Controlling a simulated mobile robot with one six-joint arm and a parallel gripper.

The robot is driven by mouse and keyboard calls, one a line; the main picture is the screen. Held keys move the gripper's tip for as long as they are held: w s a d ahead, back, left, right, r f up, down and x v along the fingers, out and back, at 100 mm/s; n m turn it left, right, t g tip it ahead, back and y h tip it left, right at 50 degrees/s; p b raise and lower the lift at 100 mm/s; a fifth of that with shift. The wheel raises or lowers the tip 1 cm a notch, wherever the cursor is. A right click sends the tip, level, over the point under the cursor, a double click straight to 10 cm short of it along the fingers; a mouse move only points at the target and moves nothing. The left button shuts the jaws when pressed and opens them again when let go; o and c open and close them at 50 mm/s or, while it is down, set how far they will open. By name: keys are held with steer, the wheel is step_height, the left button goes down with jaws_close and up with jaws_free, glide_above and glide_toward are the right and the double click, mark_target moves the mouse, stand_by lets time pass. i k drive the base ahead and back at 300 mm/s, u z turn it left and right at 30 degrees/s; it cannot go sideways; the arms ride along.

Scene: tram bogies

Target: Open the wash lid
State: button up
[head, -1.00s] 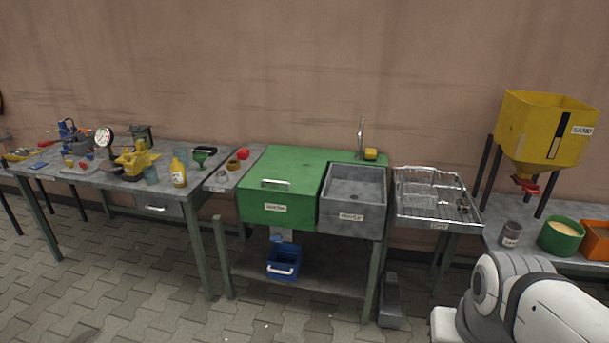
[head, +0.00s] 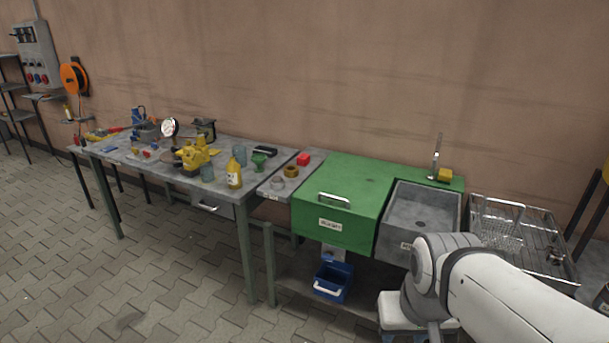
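The green wash lid (head: 352,183) lies flat and closed on the green wash box. Its metal handle (head: 335,200) is on the front edge, above a small white label (head: 330,223) on the box front. My white arm enters at the lower right of the head view, in front of the grey sink. My gripper is not clearly visible; the arm's far end is not shown.
The grey sink (head: 420,222) with a tap (head: 436,157) adjoins the lid on the right, then a wire drying rack (head: 515,235). A workbench (head: 125,152) with tools and a yellow bottle (head: 234,174) stands left. A blue bin (head: 333,279) sits below. The paved floor at lower left is clear.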

mark_target(358, 192)
steer(key=u, duration=0.45)
steer(key=i, duration=2)
steer(key=z, duration=0.65)
steer(key=k, duration=0.9)
steer(key=z, duration=0.1)
steer(key=i, duration=0.9)
steer(key=u, duration=0.05)
